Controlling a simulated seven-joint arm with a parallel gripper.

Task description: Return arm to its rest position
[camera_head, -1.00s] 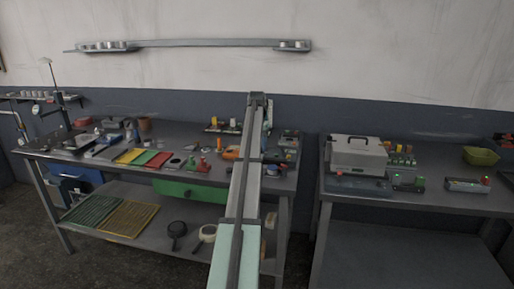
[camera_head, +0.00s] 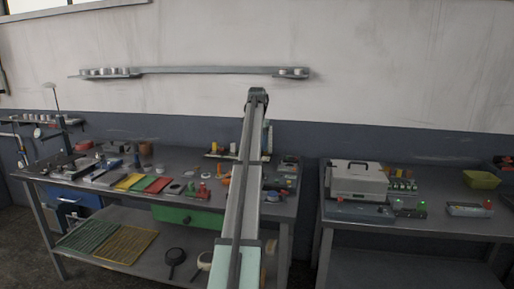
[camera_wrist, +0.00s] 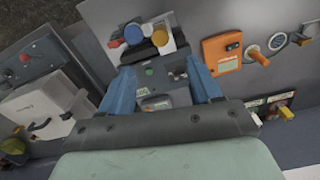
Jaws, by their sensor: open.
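My arm reaches forward from the bottom centre of the head view, over the right part of the left workbench (camera_head: 110,212). Its far end rises above the bench's back edge. My gripper (camera_wrist: 160,76) shows in the wrist view with its two blue fingers spread apart. It is open, and nothing is held between the fingers. A grey panel with a green button is seen behind the gap. In the head view the fingers cannot be made out, and the arm hides part of the bench.
A dark pan (camera_head: 175,256) and a pale pan (camera_head: 203,262), partly hidden by my arm, lie on the lower shelf. A white case (camera_head: 358,180) stands on the right bench. An orange device (camera_wrist: 222,54) is right of the fingers. A wall shelf (camera_head: 200,70) hangs above.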

